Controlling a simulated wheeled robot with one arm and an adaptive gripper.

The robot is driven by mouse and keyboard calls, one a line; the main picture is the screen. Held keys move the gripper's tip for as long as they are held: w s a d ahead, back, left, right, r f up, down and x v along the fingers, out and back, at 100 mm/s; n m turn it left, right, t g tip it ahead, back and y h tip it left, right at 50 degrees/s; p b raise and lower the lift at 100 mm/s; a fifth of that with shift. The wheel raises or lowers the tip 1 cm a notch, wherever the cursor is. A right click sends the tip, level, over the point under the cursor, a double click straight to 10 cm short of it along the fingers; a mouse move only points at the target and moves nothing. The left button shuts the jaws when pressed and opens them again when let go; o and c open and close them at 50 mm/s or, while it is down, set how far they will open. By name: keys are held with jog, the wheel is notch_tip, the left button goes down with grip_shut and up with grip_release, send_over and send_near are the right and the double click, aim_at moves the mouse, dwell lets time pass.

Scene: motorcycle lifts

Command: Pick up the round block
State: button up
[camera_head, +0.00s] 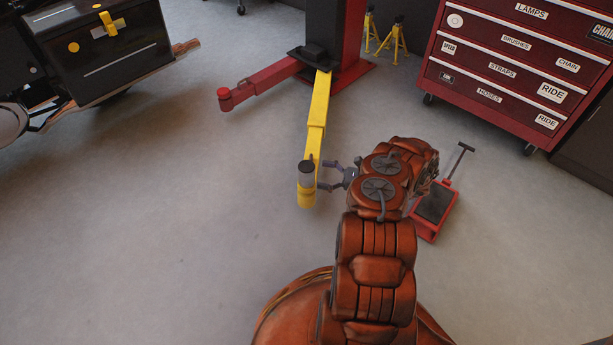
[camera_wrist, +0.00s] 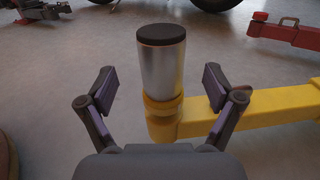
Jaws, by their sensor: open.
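The round block (camera_head: 306,173) is a silver cylinder with a dark top. It stands upright on the end of the yellow lift arm (camera_head: 317,122). In the wrist view the round block (camera_wrist: 162,70) is straight ahead, with the yellow arm's end (camera_wrist: 163,118) beneath it. My gripper (camera_head: 331,176) is open, just right of the block in the head view. In the wrist view the fingers of my gripper (camera_wrist: 160,85) are spread to the left and right of the block, with gaps on both sides. I cannot tell exactly how far the block is between the fingertips.
The red lift post (camera_head: 335,35) carries another arm, a red one (camera_head: 262,80). A red trolley jack (camera_head: 435,210) lies right of my arm. A red tool cabinet (camera_head: 510,70) and yellow stands (camera_head: 393,38) are at the back.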

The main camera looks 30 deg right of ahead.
aim_at(307, 170)
jog(key=shift+b+x, duration=1.15)
jog(key=shift+x, duration=1.95)
jog(key=shift+r, duration=0.2)
jog(key=shift+c, duration=0.2)
jog(key=c, duration=1.3)
jog(key=shift+c, duration=0.6)
jog(key=shift+r, duration=0.1)
